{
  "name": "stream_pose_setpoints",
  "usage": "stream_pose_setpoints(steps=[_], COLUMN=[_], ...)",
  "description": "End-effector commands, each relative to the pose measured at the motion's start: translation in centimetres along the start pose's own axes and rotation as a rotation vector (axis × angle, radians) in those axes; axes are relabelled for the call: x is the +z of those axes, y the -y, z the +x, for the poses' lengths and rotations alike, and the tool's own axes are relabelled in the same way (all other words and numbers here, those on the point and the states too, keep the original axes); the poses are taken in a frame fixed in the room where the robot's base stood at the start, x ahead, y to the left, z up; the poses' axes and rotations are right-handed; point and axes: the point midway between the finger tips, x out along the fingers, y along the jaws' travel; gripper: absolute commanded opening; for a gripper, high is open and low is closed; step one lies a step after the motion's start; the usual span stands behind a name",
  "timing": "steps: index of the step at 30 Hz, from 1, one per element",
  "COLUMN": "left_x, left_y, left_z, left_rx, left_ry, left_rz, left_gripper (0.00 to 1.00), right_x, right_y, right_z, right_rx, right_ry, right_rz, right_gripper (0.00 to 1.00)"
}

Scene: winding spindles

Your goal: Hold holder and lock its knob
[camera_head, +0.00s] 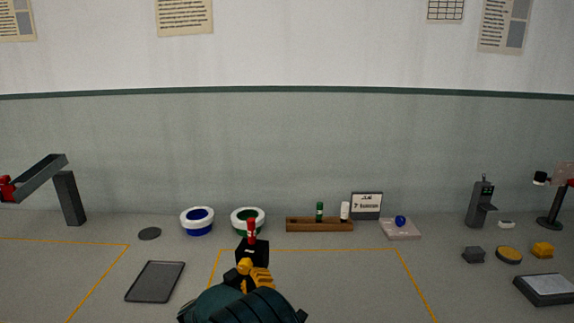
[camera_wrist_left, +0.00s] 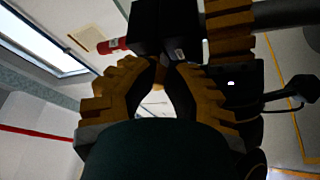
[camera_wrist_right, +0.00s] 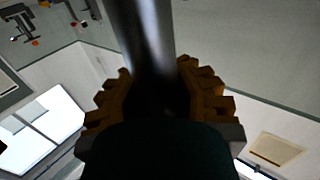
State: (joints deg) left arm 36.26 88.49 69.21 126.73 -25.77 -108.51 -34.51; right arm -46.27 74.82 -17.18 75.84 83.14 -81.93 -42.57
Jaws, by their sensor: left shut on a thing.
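The holder, a black block (camera_head: 252,249) with a red-topped spindle (camera_head: 251,229) standing up from it, is at the centre of the head view. My left gripper (camera_head: 248,272), with yellow stepped fingers, is just in front of it and shut on it. In the left wrist view the black block (camera_wrist_left: 163,24) is at the fingertips, with the red spindle end (camera_wrist_left: 117,45) to its left. In the right wrist view my right gripper (camera_wrist_right: 160,93) has its yellow fingers apart around a dark area, with a blurred grey bar (camera_wrist_right: 145,35) above. I cannot make out the knob.
Blue (camera_head: 198,221) and green (camera_head: 248,219) ringed bowls stand behind. A wooden rack (camera_head: 320,225) holds green and white spindles. A dark tablet (camera_head: 155,282) lies left. The yellow-outlined area right of the gripper is clear.

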Motion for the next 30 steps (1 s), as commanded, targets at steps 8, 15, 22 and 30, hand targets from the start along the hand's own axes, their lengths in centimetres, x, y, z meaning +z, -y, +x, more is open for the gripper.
stream_pose_setpoints(steps=[8, 15, 22, 30], left_x=[0.3, -0.8, -1.9, -2.4], left_y=[0.3, 0.2, 0.3, 0.2], left_z=[-0.5, -2.7, -4.9, -5.6], left_rx=[-0.003, -0.002, -0.004, 0.000], left_ry=[-0.005, 0.000, 0.003, -0.001], left_rz=[0.002, -0.001, -0.004, -0.001], left_gripper=[0.00, 0.00, 0.00, 0.00], right_x=[0.4, 0.3, 0.3, 0.3], right_y=[-0.3, -0.2, -0.2, -0.2], right_z=[0.1, 0.1, 0.1, 0.1], right_rx=[0.008, 0.006, 0.005, 0.004], right_ry=[0.005, 0.005, 0.005, 0.005], right_rz=[-0.006, -0.006, -0.005, -0.005], right_gripper=[0.00, 0.00, 0.00, 0.00])
